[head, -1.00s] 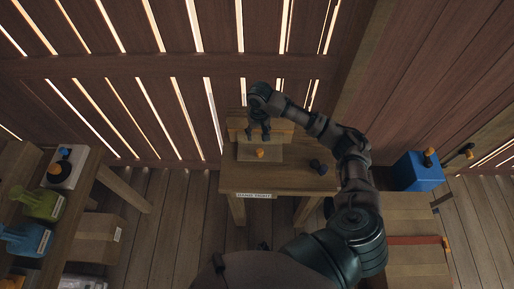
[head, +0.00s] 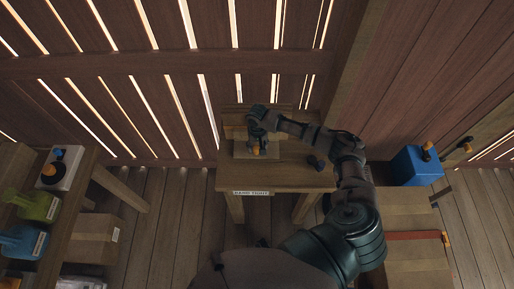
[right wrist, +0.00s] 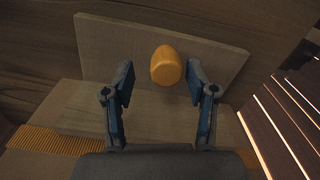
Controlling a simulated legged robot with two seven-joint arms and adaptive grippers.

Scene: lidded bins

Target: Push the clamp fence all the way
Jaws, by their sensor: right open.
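A light wooden board (right wrist: 110,55) with a rounded orange knob (right wrist: 168,65) fills the upper middle of the right wrist view; I take it for the clamp fence. The knob also shows in the head view (head: 256,150), partly behind my gripper. My right gripper (right wrist: 160,72) is open, its two fingers on either side of the knob with gaps. Whether a fingertip touches the board is unclear. In the head view the right gripper (head: 257,144) is over the pale board on the wooden bench (head: 285,180). My left gripper is out of view.
A blue bin (head: 415,168) stands at the right, above a wooden box with a red strip (head: 410,236). A side table at left holds green (head: 38,205) and blue (head: 22,240) items. A slatted wall rises behind.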

